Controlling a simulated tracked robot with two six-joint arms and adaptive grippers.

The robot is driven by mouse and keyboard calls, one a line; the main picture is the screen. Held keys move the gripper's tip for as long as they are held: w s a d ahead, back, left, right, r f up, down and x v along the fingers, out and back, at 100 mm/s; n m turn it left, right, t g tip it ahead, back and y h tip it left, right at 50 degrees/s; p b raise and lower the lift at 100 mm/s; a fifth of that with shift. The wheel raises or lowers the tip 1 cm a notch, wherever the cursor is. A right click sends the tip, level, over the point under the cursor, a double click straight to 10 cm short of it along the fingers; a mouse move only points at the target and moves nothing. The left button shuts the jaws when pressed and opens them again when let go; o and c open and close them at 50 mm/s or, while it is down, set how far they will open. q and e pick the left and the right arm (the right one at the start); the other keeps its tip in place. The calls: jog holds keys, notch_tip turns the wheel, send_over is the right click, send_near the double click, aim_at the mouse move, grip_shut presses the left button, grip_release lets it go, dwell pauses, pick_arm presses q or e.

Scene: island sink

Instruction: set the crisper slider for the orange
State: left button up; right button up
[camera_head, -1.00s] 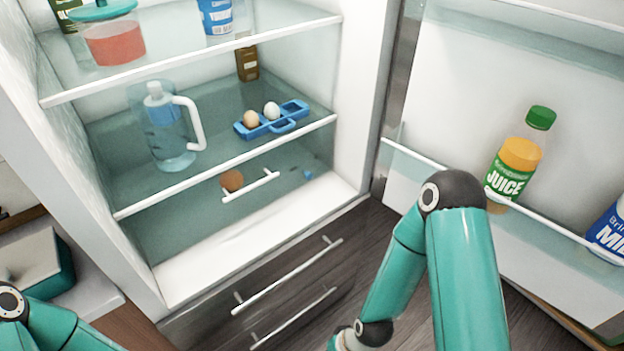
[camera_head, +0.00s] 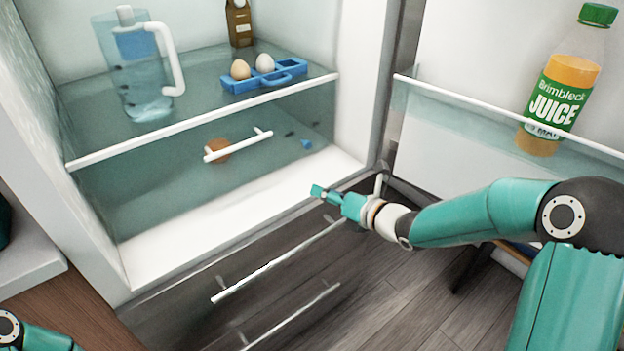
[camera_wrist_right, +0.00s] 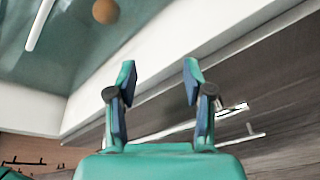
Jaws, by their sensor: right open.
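The orange (camera_head: 217,150) shows through the translucent crisper drawer front (camera_head: 150,190) in the fridge, behind its white bar handle (camera_head: 238,146). A small blue piece (camera_head: 306,144), which may be the slider, shows at the right of the crisper front. My right gripper (camera_head: 318,192) is in front of the fridge's lower edge, below and apart from the crisper. In the right wrist view the right gripper (camera_wrist_right: 160,75) has its fingers apart with nothing between them, and the orange (camera_wrist_right: 105,11) is at the top. Of my left arm only a link shows at the lower left; its gripper is out of view.
A blue egg holder (camera_head: 262,80) with two eggs and a clear pitcher (camera_head: 140,75) stand on the shelf above. The open door at the right holds a juice bottle (camera_head: 562,90). Dark lower drawers with bar handles (camera_head: 275,265) are below.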

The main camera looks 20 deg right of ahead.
jog(key=d+r+n+t+b, duration=0.2)
jog(key=d+n+t+b, duration=0.2)
jog(key=d+b, duration=0.5)
pick_arm(q)
notch_tip(320, 180, down, 13)
jog(key=b, duration=0.1)
jog(key=shift+f, duration=0.15)
pick_arm(e)
send_near(309, 146)
jog(key=x, duration=0.8)
jog(key=shift+w+a+r, duration=0.1)
jog(key=shift+w, duration=0.2)
grip_shut()
